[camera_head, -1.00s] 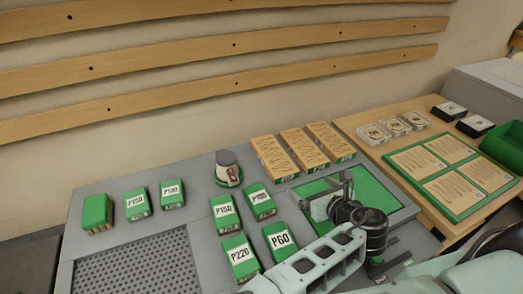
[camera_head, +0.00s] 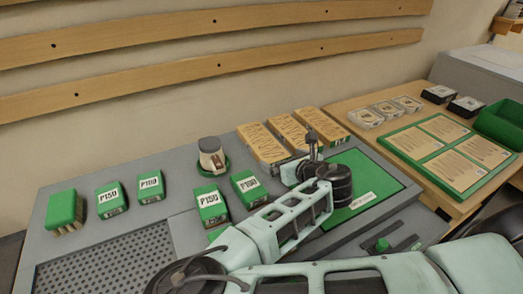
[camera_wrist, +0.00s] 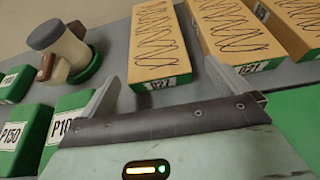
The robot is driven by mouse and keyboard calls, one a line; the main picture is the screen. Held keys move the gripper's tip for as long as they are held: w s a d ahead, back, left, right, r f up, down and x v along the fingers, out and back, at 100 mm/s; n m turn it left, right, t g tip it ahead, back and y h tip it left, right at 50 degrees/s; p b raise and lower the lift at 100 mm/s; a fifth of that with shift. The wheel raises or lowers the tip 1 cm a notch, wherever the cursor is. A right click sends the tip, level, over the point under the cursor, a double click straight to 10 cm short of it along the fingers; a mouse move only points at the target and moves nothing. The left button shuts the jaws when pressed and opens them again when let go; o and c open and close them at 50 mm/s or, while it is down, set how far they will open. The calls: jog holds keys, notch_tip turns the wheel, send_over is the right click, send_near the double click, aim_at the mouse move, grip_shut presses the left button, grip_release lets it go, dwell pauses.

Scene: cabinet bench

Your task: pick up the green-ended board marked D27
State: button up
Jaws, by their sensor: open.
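Three wooden boards with dark scribbles and green ends lie side by side: a left board (camera_head: 263,145), a middle board (camera_head: 290,133) and a right board (camera_head: 321,127). In the wrist view, the left board (camera_wrist: 156,40) has a small, hard-to-read label on its near green end. The middle board (camera_wrist: 235,32) has a label that may read D27 or D21. My gripper (camera_head: 305,162) is open and empty at the near ends of the boards. In the wrist view my gripper's fingers (camera_wrist: 161,72) straddle the left board's near end.
Green P150 and P180 blocks (camera_head: 211,205) stand left of my arm. A round sander-like tool (camera_head: 212,156) sits left of the boards. A green mat (camera_head: 368,180) lies right of my gripper. Boxes and a framed panel (camera_head: 437,150) occupy the right bench.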

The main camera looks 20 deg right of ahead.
aim_at(273, 153)
jog(key=p+x, duration=0.1)
jog(key=x, duration=0.7)
jog(key=shift+a+r+p, duration=0.15)
jog(key=shift+a+p, duration=0.1)
jog(key=shift+p, duration=0.15)
jog(key=c, duration=1.1)
